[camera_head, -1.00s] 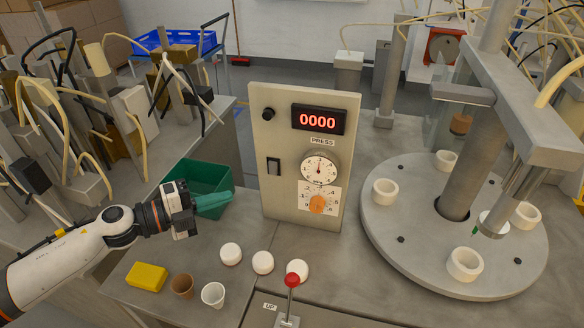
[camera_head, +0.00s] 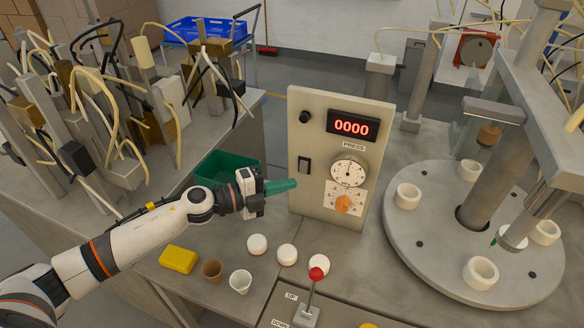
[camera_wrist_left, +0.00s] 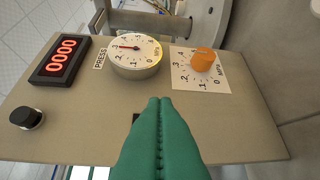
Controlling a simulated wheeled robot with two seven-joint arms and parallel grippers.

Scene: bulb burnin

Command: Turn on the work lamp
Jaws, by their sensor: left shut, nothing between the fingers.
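An upright beige control panel (camera_head: 325,209) stands on the bench. It carries a black rocker switch (camera_head: 304,164), and a black round knob (camera_head: 305,117) above it. My left gripper (camera_head: 294,184) has green fingers, shut and empty, with tips just in front of the panel's left part, a little below the switch. In the left wrist view the shut fingertips (camera_wrist_left: 160,100) point at the panel face, and a dark edge of the switch (camera_wrist_left: 136,117) shows beside them, the rest hidden. Contact cannot be told. No lamp is clearly identifiable. My right gripper is out of view.
The panel also has a red "0000" display (camera_head: 352,126), a dial gauge (camera_head: 348,171) and an orange knob (camera_head: 343,204). A green bin (camera_head: 228,166) stands behind my left gripper. White discs, cups, a yellow block (camera_head: 179,259) and a red-topped lever (camera_head: 317,274) are in front.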

